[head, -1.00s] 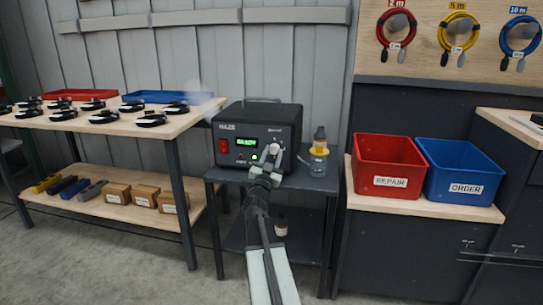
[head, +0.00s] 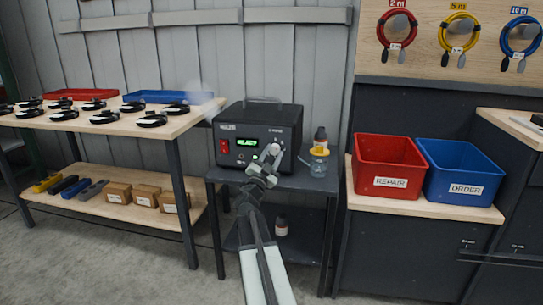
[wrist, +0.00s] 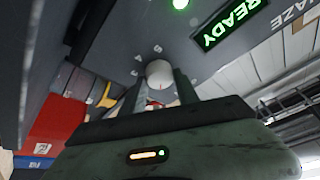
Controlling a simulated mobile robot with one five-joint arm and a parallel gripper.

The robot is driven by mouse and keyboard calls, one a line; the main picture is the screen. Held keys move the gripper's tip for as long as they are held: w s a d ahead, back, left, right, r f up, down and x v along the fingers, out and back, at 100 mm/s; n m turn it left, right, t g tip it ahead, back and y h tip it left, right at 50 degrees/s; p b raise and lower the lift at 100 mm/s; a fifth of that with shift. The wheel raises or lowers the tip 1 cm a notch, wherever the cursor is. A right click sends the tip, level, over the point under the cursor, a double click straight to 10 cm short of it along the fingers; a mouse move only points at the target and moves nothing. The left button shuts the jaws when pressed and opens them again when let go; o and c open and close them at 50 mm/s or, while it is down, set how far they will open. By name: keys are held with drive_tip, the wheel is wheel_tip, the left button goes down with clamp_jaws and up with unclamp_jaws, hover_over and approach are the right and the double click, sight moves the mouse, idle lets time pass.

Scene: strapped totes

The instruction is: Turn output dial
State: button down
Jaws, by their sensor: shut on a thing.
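A black haze machine (head: 240,127) stands on a small dark table, its front facing me. Its green display (head: 247,143) reads READY, which also shows upside down in the wrist view (wrist: 231,24). The pale round output dial (wrist: 159,73) has a small red mark and sits on the panel's right side, with scale digits around it. My gripper (head: 272,154) reaches up to the dial from the front. In the wrist view my gripper's two fingers (wrist: 161,84) stand on either side of the dial, shut on it. In the head view my gripper partly hides the dial.
A red switch (head: 224,146) and a lit green lamp are on the same panel. A bottle with a yellow band (head: 320,152) stands close right of the machine. Red and blue bins (head: 388,165) are further right; a workbench (head: 185,124) is at left.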

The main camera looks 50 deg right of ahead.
drive_tip(key=shift+s+d, duration=0.1)
drive_tip(key=shift+s, duration=0.05)
drive_tip(key=c, duration=0.9)
unclamp_jaws()
drive_tip(key=shift+d, duration=0.1)
drive_tip(key=shift+a+f, duration=0.1)
drive_tip(key=shift+a, duration=0.1)
drive_tip(key=b+v, duration=0.3)
drive_tip(key=v, duration=0.4)
drive_tip(key=shift+a, duration=0.25)
drive_tip(key=shift+s, duration=0.1)
